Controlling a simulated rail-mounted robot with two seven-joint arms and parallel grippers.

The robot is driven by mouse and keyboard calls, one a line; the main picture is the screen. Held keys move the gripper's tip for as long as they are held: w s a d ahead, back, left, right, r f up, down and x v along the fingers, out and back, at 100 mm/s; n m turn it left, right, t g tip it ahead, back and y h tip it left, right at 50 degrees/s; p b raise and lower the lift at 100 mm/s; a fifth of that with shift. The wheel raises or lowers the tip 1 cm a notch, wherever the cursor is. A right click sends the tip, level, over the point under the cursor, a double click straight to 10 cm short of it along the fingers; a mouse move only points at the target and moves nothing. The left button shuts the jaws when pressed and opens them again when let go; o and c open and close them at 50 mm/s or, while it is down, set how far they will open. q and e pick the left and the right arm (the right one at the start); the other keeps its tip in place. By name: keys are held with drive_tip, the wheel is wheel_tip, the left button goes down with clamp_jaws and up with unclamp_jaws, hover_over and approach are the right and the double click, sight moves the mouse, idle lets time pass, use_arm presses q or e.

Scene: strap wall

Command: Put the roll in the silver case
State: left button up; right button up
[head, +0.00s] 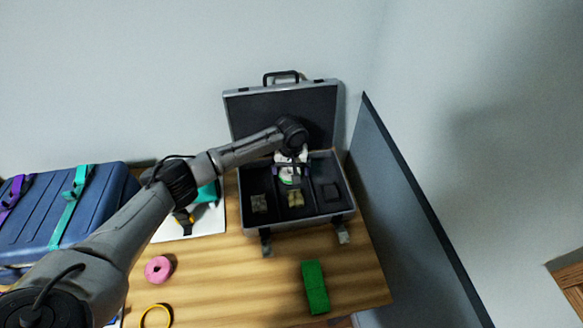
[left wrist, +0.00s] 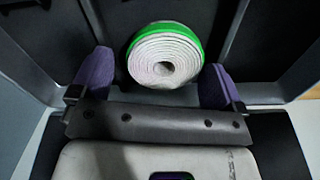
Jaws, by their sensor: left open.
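The silver case (head: 297,225) stands open on the table with its lid up against the wall. Its dark inside is split into compartments. A coiled white roll with a green outer band (left wrist: 165,55) shows in the left wrist view inside the case, with dark dividers around it. A bit of its green shows in the head view (head: 289,181) under my gripper. My left gripper (head: 289,174) is over the middle compartment, open. Its purple fingers (left wrist: 157,80) stand either side of the roll, with a clear gap at the left; contact at the right is unclear. My right gripper is not in view.
Small olive pieces (head: 295,199) lie in the case. A blue suitcase (head: 100,205) with straps stands at left, beside a white tray (head: 205,225). A pink ring (head: 158,258), a yellow ring (head: 144,312) and a green block (head: 315,287) lie in front. A grey panel (head: 400,215) borders the right.

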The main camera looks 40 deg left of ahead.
sight(290, 170)
use_arm(q)
drive_tip(key=shift+s+a+f, duration=0.1)
drive_tip(key=shift+a+f, duration=0.15)
drive_tip(key=shift+r+b, duration=0.2)
drive_tip(key=shift+b, duration=0.15)
wheel_tip(290, 170, up, 13)
drive_tip(key=p, duration=0.2)
